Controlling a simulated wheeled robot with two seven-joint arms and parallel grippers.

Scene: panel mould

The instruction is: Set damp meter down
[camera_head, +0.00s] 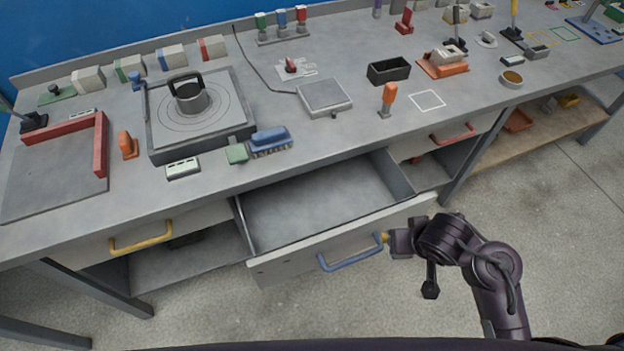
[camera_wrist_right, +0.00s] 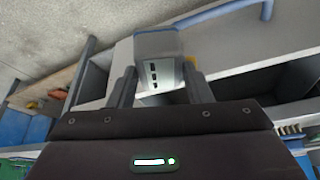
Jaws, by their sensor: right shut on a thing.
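My right gripper (camera_head: 392,239) is in front of the open drawer, close to the right end of its blue handle (camera_head: 350,252). In the right wrist view the gripper (camera_wrist_right: 163,85) is shut on a small grey device with a white face and dark slots, which looks like the damp meter (camera_wrist_right: 160,76). In the head view the meter is mostly hidden, with only a yellow bit at the gripper tip. My left gripper is not in view.
The open drawer (camera_head: 310,205) is empty. The bench holds a turntable (camera_head: 200,115) with a grey pot, a scale (camera_head: 325,97), a black bin (camera_head: 388,70) and a blue brush (camera_head: 270,140). A white square outline (camera_head: 427,100) on the bench is clear.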

